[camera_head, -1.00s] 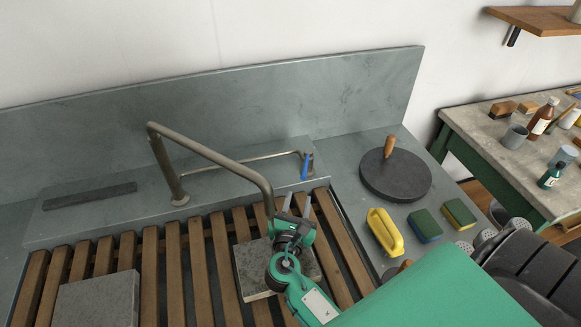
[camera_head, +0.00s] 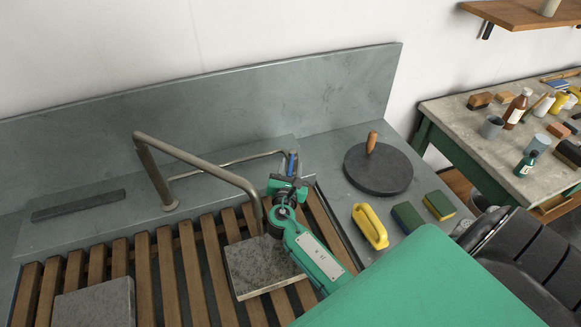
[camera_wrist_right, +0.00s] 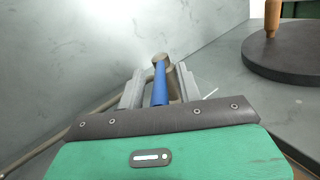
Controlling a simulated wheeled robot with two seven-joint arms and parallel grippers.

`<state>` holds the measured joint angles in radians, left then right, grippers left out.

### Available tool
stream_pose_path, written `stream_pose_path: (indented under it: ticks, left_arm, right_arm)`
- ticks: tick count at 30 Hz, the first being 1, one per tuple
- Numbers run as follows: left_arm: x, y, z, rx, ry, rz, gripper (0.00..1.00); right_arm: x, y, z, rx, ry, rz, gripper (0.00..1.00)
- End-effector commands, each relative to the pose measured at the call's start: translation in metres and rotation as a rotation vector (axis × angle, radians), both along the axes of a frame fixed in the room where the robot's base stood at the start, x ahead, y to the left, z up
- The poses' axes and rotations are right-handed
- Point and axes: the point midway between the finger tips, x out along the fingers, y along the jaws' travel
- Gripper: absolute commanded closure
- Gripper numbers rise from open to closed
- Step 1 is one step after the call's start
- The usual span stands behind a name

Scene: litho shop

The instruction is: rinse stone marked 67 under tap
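Two grey stones lie on the wooden slats: one under the tap's spout (camera_head: 258,266), one at the lower left (camera_head: 95,303). I cannot read a number on either. The bent metal tap (camera_head: 196,160) arches over the slats. Its blue lever (camera_head: 291,163) stands at the right end of the side pipe; it also shows in the right wrist view (camera_wrist_right: 160,84). My right gripper (camera_wrist_right: 159,92) has its two fingers on either side of the blue lever, with gaps visible, so it looks open. My left gripper is not in view.
On the right ledge are a round dark disc with a wooden handle (camera_head: 379,170), a yellow-handled brush (camera_head: 370,226) and two sponges (camera_head: 408,217) (camera_head: 439,205). A side table (camera_head: 460,120) holds bottles and blocks. A dark bar (camera_head: 78,205) lies at the back left.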

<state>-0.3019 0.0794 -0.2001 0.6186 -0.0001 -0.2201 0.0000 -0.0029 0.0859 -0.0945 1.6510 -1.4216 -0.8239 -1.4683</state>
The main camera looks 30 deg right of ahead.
Motion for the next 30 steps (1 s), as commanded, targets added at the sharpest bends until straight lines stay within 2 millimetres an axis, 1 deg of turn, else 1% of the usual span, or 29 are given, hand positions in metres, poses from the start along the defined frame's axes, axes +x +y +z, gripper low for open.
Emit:
stream_pose_path:
  ticks: [2, 3, 8, 9, 17, 23, 30]
  left_arm:
    - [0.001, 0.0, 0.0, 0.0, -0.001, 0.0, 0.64]
    - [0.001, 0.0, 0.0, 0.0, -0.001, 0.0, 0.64]
    - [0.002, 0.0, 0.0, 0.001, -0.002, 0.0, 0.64]
    - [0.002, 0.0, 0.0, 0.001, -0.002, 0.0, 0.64]
    - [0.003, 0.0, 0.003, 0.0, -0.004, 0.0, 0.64]
    - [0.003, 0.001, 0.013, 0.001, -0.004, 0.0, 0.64]
    - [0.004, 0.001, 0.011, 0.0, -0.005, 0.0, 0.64]
  right_arm:
    - [0.0, 0.0, 0.0, 0.0, 0.0, 0.0, 0.65]
    - [0.0, 0.0, 0.0, 0.0, 0.0, 0.0, 0.67]
    - [0.0, 0.0, 0.0, 0.0, 0.0, 0.0, 0.98]
    - [0.0, 0.0, 0.0, 0.0, 0.0, 0.0, 1.0]
    - [-0.002, -0.002, 0.001, -0.004, 0.002, 0.02, 1.0]
    - [-0.008, -0.011, 0.002, -0.008, 0.003, 0.151, 1.0]
    - [-0.015, -0.025, -0.002, -0.006, 0.003, 0.326, 1.0]
